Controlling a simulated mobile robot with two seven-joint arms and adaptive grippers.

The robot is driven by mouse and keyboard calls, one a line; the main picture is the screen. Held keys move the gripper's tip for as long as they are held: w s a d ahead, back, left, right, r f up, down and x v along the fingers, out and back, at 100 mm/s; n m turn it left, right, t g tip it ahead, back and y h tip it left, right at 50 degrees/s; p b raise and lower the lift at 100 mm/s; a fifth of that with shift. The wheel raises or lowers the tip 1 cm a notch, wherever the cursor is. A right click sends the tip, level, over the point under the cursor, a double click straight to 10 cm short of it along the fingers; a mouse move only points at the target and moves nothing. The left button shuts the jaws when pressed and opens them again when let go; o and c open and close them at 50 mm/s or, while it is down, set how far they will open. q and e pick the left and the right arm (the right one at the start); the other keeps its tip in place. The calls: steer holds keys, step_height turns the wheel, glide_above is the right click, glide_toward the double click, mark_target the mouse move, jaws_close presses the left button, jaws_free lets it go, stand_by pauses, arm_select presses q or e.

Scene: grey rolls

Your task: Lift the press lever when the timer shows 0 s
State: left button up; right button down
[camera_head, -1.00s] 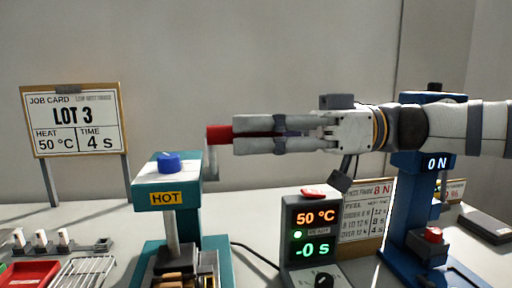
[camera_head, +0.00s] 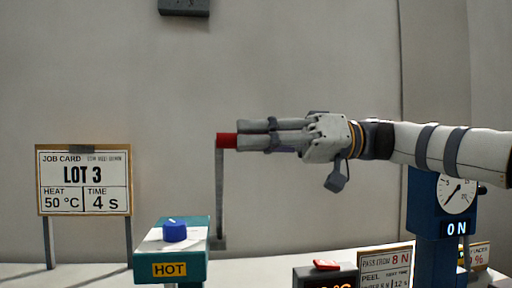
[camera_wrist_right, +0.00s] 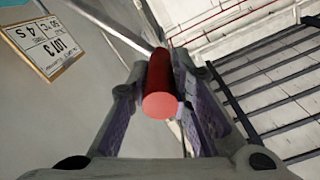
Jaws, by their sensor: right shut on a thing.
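My right gripper (camera_head: 238,140) comes in from the right, shut on the red grip (camera_head: 226,141) of the press lever. The lever's grey arm (camera_head: 220,192) stands upright, from the press's right side up to the grip. The right wrist view shows the red grip (camera_wrist_right: 160,90) between the fingers. The teal press (camera_head: 200,270) has a blue knob (camera_head: 175,231) and a HOT label. The timer box (camera_head: 308,277) is cut off at the bottom edge; its seconds line is out of view. My left gripper is not in view.
The job card (camera_head: 84,180), reading LOT 3, 50 °C and 4 s, stands at left. A blue gauge stand (camera_head: 428,228) reading 0 N is at right, below my right arm. A sign (camera_head: 385,268) stands beside it.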

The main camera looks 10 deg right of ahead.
steer(key=shift+w+f, duration=0.1)
steer(key=c, duration=1.4)
jaws_free()
steer(key=shift+c, duration=0.2)
steer(key=d, duration=1.2)
